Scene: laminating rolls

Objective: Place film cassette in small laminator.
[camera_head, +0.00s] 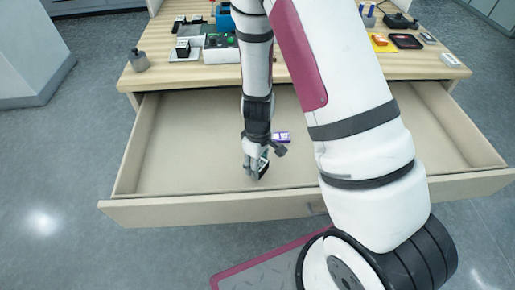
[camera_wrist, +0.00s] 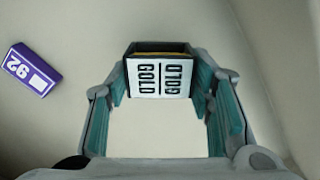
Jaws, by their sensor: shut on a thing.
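My gripper (camera_head: 256,160) points down inside the open drawer of the table. The box also shows as a dark block (camera_head: 263,168) at the fingertips in the head view. I cannot tell whether it touches the drawer floor, or whether it is the film cassette. Small devices stand on the tabletop, among them a dark one with a green top (camera_head: 218,41); I cannot tell which is the small laminator.
A purple box marked 92 (camera_wrist: 32,70) lies on the drawer floor, also in the head view (camera_head: 282,136). The open drawer (camera_head: 190,150) is otherwise mostly bare. The tabletop (camera_head: 150,76) holds a grey weight-like object (camera_head: 139,62), a black tray (camera_head: 406,41) and other small items.

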